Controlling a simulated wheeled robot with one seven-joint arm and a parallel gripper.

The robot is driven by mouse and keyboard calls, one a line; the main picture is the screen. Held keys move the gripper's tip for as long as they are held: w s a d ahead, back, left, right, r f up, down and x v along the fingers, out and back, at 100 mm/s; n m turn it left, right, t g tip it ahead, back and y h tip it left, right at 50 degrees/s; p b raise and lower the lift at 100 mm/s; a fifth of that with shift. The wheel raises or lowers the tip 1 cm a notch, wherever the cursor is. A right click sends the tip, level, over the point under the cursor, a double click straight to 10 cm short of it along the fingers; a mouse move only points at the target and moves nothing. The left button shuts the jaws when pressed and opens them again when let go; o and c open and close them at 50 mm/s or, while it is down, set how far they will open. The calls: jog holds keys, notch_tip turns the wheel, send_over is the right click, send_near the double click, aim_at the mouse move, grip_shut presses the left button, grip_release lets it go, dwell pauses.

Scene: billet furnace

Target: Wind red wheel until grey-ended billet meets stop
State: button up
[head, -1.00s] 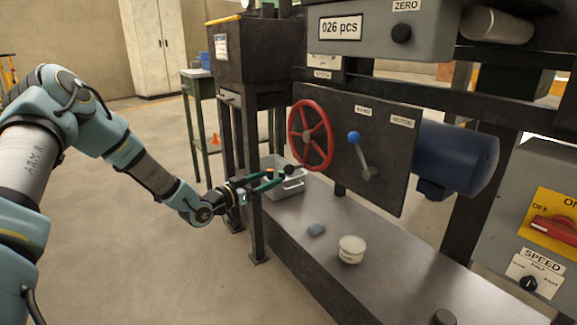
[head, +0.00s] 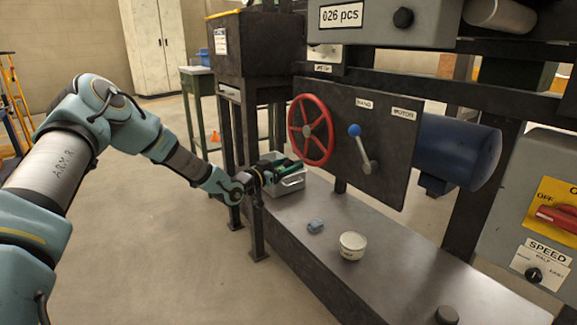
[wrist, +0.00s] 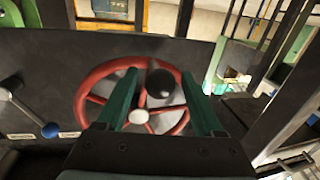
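The red wheel (head: 311,132) stands upright on the dark panel, and its spokes and pale hub show in the wrist view (wrist: 139,117). A black ball knob (wrist: 160,84) sticks out from the wheel toward the wrist camera. My gripper (head: 287,165) is just in front of the wheel's lower part. In the wrist view its two green fingers (wrist: 160,76) are apart, one on each side of the knob, with visible gaps. I see no grey-ended billet or stop that I can identify. A pale cylinder (head: 497,14) lies at the top right.
A lever with a blue knob (head: 355,130) is right of the wheel, tilted toward the HAND label. A grey tray (head: 288,186) sits beneath my gripper. A blue motor (head: 455,155) is farther right.

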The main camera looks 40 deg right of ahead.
grip_shut()
dwell(0.3)
dwell(0.9)
